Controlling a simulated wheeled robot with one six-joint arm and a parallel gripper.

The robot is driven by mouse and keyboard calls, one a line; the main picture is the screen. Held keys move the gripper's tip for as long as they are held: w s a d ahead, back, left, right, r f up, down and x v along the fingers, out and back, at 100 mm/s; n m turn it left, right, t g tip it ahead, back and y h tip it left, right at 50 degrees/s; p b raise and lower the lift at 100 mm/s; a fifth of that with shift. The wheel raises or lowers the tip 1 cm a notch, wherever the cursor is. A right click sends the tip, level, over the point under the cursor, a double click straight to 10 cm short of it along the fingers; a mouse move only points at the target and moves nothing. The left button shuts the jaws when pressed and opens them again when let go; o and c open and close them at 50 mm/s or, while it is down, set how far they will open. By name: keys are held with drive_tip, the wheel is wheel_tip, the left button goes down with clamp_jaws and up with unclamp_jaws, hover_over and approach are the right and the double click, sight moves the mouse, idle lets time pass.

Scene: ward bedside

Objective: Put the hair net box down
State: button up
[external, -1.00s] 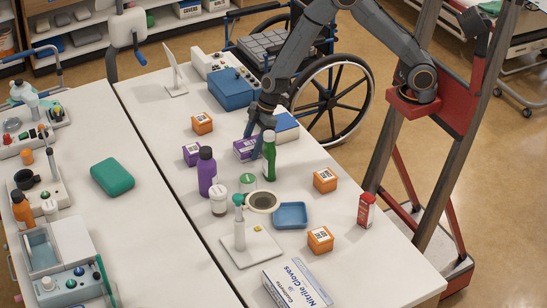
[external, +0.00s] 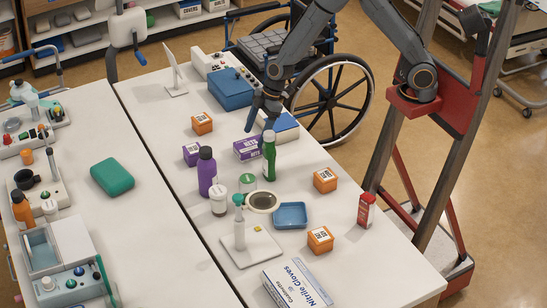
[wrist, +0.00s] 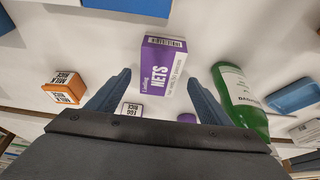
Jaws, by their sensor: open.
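The hair net box (external: 248,148), purple and white with "NETS" on its side, rests on the white table. In the wrist view it (wrist: 166,62) stands between and beyond my two fingertips, with its label facing the camera. My gripper (external: 260,124) is open and empty above the box, apart from it in the external view. In the wrist view both fingers of my gripper (wrist: 170,72) are spread wide, with nothing held between them.
A green bottle (external: 269,157) stands close to the box, right of my fingers in the wrist view (wrist: 240,97). A purple bottle (external: 206,172), small purple carton (external: 191,154) and orange carton (external: 202,123) stand to the left. A blue box (external: 231,89) is behind.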

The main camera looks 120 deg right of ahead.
drive_tip(key=v, duration=0.6)
drive_tip(key=shift+s, duration=0.1)
drive_tip(key=s+a+g, duration=0.3)
drive_tip(key=s+a, duration=1.5)
drive_tip(key=a, duration=0.3)
drive_tip(key=shift+s+r, duration=0.15)
drive_tip(key=shift+s, duration=0.2)
idle(4.8)
